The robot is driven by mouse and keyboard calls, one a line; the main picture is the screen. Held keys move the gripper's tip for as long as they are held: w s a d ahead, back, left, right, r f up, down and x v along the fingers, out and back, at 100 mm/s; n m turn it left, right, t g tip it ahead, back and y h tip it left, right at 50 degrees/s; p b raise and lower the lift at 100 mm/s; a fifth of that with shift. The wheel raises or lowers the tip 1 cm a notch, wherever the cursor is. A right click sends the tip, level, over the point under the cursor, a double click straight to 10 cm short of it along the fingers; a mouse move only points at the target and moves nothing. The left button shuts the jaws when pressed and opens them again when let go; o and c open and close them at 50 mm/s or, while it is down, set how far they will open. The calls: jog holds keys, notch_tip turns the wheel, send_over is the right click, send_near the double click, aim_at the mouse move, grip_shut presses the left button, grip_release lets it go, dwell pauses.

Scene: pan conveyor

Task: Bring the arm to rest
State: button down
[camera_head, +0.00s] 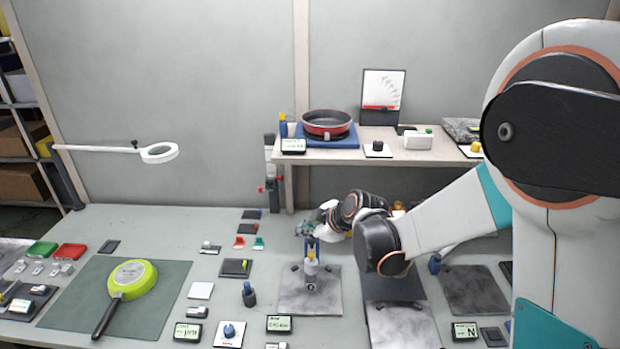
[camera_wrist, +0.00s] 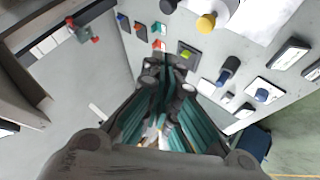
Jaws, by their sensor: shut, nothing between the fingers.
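My gripper (camera_wrist: 168,62) is shut and empty in the wrist view, its two fingers together and pointing over the grey workbench. In the head view my gripper (camera_head: 308,232) is small and partly hidden, near the middle of the bench and above a grey marbled plate. My arm reaches in from the right, bent low over the bench, with its wrist in front of the raised shelf. The grey workbench (camera_head: 225,218) spreads under the gripper.
A raised shelf (camera_head: 400,156) at the back carries a red pan (camera_head: 327,123) on a blue base. A green pan (camera_head: 132,278) lies on a dark green mat (camera_head: 165,315) at left. A ring lamp (camera_head: 160,153) juts out above the bench. Small knobs and displays crowd the bench.

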jog(key=s+d+r+m+h+b, duration=0.1)
jog(key=s+d+r+m, duration=0.3)
jog(key=s+d, duration=0.15)
jog(key=s+d+r+m+h+b, duration=0.2)
jog(key=s+d+r+m, duration=0.25)
jog(key=s, duration=0.25)
jog(key=s+d+f+m+h+b, duration=0.1)
jog(key=s+d+m, duration=0.3)
jog(key=s, duration=0.5)
jog(key=s+d+f+m+h+b, duration=0.1)
jog(key=s+d+m, duration=0.3)
jog(key=s, duration=0.5)
jog(key=shift+d+f+h, duration=0.3)
jog(key=shift+d+h, duration=0.2)
jog(key=shift+d, duration=0.5)
